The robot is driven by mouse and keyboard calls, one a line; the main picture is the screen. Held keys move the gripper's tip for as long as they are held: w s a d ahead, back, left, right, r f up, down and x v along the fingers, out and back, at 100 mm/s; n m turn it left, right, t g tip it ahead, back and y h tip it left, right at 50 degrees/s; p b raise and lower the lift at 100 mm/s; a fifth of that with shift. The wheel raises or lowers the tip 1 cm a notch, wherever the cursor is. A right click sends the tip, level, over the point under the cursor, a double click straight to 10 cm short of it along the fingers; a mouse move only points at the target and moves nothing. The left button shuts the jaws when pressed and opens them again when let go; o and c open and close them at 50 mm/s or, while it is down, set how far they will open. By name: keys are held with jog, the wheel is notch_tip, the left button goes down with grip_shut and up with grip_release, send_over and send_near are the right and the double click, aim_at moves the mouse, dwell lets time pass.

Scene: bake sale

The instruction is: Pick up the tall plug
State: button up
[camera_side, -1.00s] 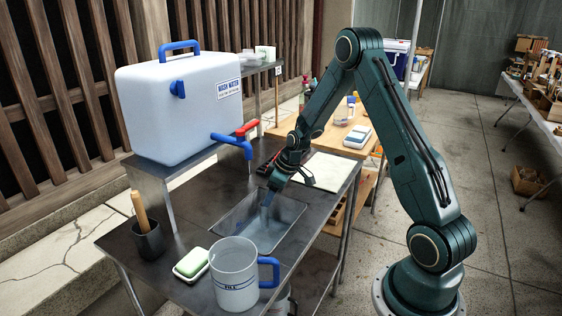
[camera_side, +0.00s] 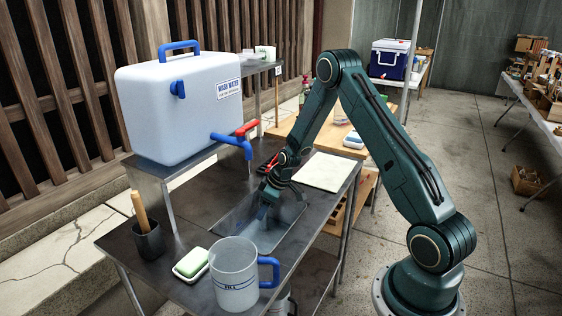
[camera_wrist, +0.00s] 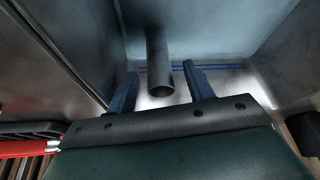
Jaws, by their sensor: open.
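The tall plug (camera_wrist: 160,62) is a grey upright tube in the metal sink basin (camera_wrist: 215,30), seen from above in the wrist view with its round top end toward me. My gripper (camera_wrist: 163,85) is open, with one blue finger on each side of the tube's top. I cannot tell whether either finger touches it. In the side view my gripper (camera_side: 264,208) reaches down into the sink basin (camera_side: 290,232), and the plug cannot be made out there.
The white water tank (camera_side: 180,115) stands on a raised shelf, its blue tap (camera_side: 232,141) with red handle behind my gripper. A jug (camera_side: 233,275), green soap (camera_side: 193,261) and a dark cup (camera_side: 149,241) stand at the counter's front. A pale board (camera_side: 322,171) lies beyond the basin.

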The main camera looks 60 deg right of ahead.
jog(key=shift+w+f, duration=0.25)
jog(key=shift+f, duration=0.35)
grip_shut()
